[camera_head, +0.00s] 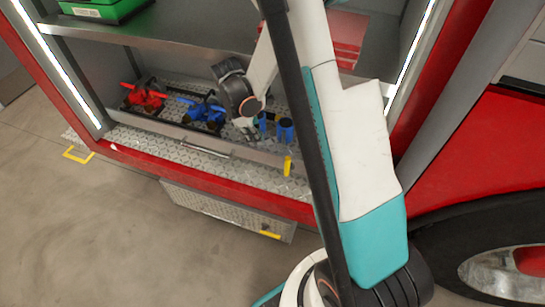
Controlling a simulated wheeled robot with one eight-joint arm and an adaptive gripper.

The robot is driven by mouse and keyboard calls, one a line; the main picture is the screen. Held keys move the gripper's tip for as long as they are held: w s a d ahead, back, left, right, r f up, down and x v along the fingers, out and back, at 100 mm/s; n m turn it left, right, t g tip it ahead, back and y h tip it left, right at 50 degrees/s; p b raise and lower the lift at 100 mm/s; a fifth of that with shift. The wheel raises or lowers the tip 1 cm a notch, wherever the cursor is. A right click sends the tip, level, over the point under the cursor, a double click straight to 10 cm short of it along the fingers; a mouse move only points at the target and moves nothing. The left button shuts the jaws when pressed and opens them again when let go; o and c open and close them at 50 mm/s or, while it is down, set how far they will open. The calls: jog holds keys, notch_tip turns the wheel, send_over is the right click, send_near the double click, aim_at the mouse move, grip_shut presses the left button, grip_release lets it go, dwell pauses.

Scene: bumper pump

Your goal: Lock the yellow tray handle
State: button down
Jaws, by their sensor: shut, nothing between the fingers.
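A yellow handle (288,165) stands upright at the right end of the front edge of a metal tray (160,124) in the red truck's compartment. The frame is too small to tell whether its latch is locked. My gripper (250,136) points down over the right part of the tray, left of the yellow handle and apart from it. Its fingers are small here and look shut and empty. My wrist hides part of the tray behind it.
The tray holds a red fitting (146,97), a blue fitting (205,113) and blue cylinders (285,130). A shelf (170,28) with a green box (100,10) is above. A lower step (215,207) with yellow latches juts out.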

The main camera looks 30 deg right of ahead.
aim_at(287, 166)
dwell(0.3)
jog(key=s+d+f+b, duration=0.4)
jog(key=d+f+b, duration=0.1)
jog(key=f, duration=0.4)
jog(key=shift+f+b, duration=0.35)
